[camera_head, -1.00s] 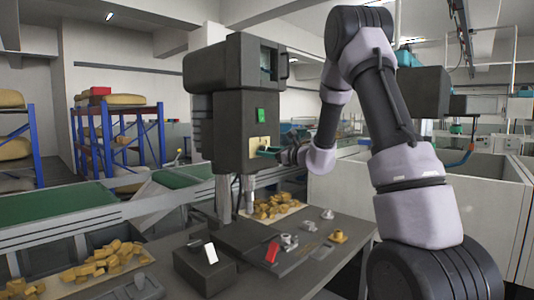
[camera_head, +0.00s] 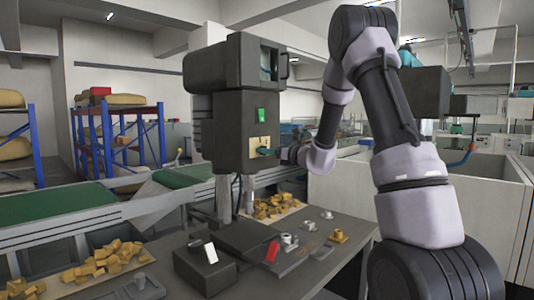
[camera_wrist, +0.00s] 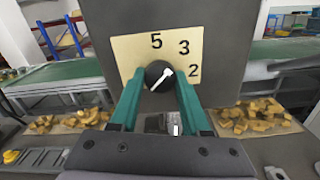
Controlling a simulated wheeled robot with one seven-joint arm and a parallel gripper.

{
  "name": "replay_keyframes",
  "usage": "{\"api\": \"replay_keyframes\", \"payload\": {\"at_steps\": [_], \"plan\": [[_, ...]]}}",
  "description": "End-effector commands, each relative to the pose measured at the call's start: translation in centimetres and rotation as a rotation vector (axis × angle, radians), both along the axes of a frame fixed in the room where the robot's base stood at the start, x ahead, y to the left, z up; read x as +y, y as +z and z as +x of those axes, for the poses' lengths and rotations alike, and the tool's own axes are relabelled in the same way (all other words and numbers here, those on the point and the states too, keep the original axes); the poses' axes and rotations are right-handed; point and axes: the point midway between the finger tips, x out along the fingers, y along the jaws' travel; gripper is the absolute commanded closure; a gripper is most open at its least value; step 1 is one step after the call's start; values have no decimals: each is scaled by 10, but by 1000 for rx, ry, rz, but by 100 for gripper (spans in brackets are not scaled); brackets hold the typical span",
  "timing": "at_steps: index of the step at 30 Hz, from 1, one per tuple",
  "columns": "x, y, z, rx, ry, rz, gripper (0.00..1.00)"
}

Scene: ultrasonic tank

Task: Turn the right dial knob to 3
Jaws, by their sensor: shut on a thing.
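The black dial knob (camera_wrist: 159,76) sits on a tan number plate (camera_wrist: 127,52) in the wrist view. The plate shows 5, 3 and 2 from left to right. The knob's white pointer slants up and right, roughly toward the 3. My gripper (camera_wrist: 160,90) has its green fingers closed on the knob, one on each side. In the head view the plate (camera_head: 254,144) is on the front of a dark grey machine (camera_head: 232,130), with my gripper (camera_head: 266,152) up against it. The knob is hidden there, and no second knob shows clearly.
A green switch (camera_head: 261,115) sits above the plate. Below, a dark table (camera_head: 325,255) carries small metal parts, a red-tabbed piece (camera_head: 272,252) and a box with a white tab (camera_head: 210,254). Yellow-brown blocks (camera_head: 273,207) lie near the machine's base.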

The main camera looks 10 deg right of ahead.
Motion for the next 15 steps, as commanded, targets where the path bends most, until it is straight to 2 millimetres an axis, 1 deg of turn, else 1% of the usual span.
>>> {"api": "replay_keyframes", "payload": {"at_steps": [6, 7, 8, 9, 15], "plan": [[0, -1, 0, 1, -1, -2, 100], [0, -1, 0, 1, -1, -2, 50], [0, -1, 0, 1, -1, -2, 38], [0, -1, 0, 1, -1, -2, 24], [0, 0, 0, 0, 0, -1, 24]]}}
